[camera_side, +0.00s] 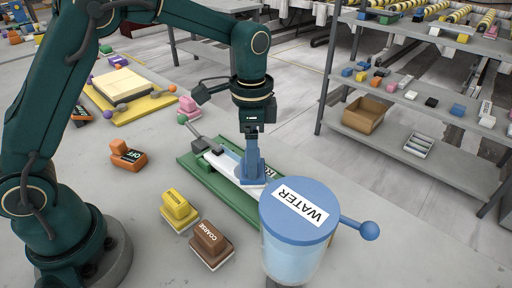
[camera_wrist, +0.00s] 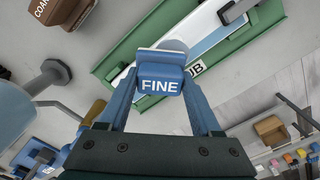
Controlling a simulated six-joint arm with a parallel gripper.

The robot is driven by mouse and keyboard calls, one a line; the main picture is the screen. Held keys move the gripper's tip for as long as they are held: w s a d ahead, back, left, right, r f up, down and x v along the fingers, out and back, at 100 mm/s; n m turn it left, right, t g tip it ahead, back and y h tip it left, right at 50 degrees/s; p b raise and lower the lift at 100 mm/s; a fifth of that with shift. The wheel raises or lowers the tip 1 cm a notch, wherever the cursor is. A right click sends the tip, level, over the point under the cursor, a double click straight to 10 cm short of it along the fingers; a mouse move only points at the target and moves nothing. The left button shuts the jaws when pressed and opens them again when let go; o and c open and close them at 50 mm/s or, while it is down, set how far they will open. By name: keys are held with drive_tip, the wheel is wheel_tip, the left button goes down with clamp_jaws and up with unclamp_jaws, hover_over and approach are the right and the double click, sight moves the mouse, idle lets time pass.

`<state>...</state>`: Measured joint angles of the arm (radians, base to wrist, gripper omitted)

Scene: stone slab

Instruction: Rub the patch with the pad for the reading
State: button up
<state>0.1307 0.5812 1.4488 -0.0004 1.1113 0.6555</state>
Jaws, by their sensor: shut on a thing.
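My gripper (camera_side: 253,168) is shut on a blue pad marked FINE (camera_wrist: 160,82), held between both fingers in the wrist view. In the side view it is low over the right end of a pale strip (camera_side: 226,163) on a green board (camera_side: 196,169). The strip, white with a blue band, also shows behind the pad in the wrist view (camera_wrist: 196,35). I cannot tell whether the pad touches it. A label ending in "UB" (camera_wrist: 196,69) is on the board, partly hidden by the pad. A yellow pad (camera_side: 179,208) and a brown COARSE pad (camera_side: 211,241) stand on the slab.
A clear jar with a blue lid marked WATER (camera_side: 300,210) stands close in front of the board's right end, its blue knob (camera_side: 369,230) sticking out right. An orange block marked OFF (camera_side: 127,156) lies left. A yellow tray (camera_side: 133,105) is behind it. Shelves (camera_side: 400,100) stand at the right.

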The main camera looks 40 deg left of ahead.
drive_tip(key=shift+d, duration=0.65)
drive_tip(key=shift+a, duration=1.9)
drive_tip(key=shift+a+f, duration=0.15)
drive_tip(key=shift+a, duration=1.6)
drive_tip(key=shift+d+r, duration=0.2)
drive_tip(key=shift+d, duration=3.45)
drive_tip(key=shift+a, duration=0.1)
drive_tip(key=shift+a+f, duration=0.2)
drive_tip(key=shift+a, duration=3.35)
drive_tip(key=shift+d+r, duration=0.15)
drive_tip(key=shift+d, duration=1.9)
drive_tip(key=shift+d+f, duration=0.2)
drive_tip(key=shift+d, duration=1.45)
drive_tip(key=shift+s, duration=0.1)
